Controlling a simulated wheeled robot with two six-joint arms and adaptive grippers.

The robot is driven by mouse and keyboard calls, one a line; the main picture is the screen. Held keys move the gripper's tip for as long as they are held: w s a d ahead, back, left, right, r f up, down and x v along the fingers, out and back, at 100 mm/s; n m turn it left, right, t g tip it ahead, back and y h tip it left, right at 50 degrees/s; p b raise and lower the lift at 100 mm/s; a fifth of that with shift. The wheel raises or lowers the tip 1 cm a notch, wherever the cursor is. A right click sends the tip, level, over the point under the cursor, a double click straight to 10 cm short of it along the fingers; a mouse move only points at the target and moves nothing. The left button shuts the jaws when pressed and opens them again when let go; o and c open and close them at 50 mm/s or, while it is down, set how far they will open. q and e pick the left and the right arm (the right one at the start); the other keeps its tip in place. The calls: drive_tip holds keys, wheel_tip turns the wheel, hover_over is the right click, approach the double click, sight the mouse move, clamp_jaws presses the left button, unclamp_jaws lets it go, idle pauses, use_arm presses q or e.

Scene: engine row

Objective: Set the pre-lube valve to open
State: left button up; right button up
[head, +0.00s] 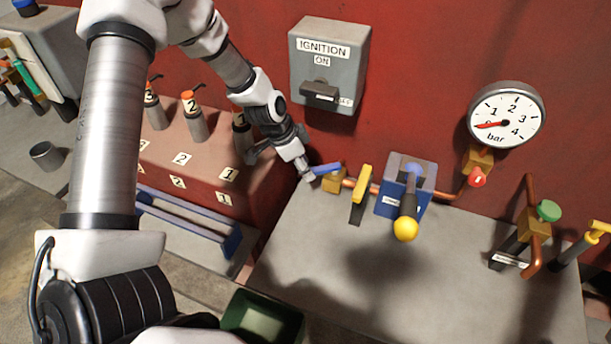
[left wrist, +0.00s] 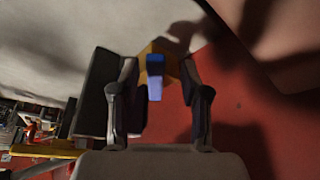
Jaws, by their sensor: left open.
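A brass valve (head: 334,184) with a blue lever (head: 325,169) sits on the copper pipe at the left end of the grey bench; I take it for the pre-lube valve, but I can read no label. The lever points left towards my left gripper (head: 305,172), which is at its free end. In the left wrist view the blue lever (left wrist: 155,77) stands between the two open fingers (left wrist: 158,100), with the brass body (left wrist: 160,50) beyond it. I cannot tell whether a finger touches the lever. My right gripper is not in view.
A black piece with a yellow top (head: 361,187) stands close right of the valve. Further right are a blue box with a yellow-knobbed lever (head: 405,229), a red knob (head: 478,177), a gauge (head: 506,115) and a green knob (head: 548,210). The ignition box (head: 328,70) hangs above.

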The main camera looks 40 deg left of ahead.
use_arm(q)
drive_tip(key=shift+w+d+f, duration=0.1)
drive_tip(key=shift+f, duration=0.15)
drive_tip(key=shift+s+r, duration=0.4)
drive_tip(key=shift+w+f, duration=0.1)
clamp_jaws()
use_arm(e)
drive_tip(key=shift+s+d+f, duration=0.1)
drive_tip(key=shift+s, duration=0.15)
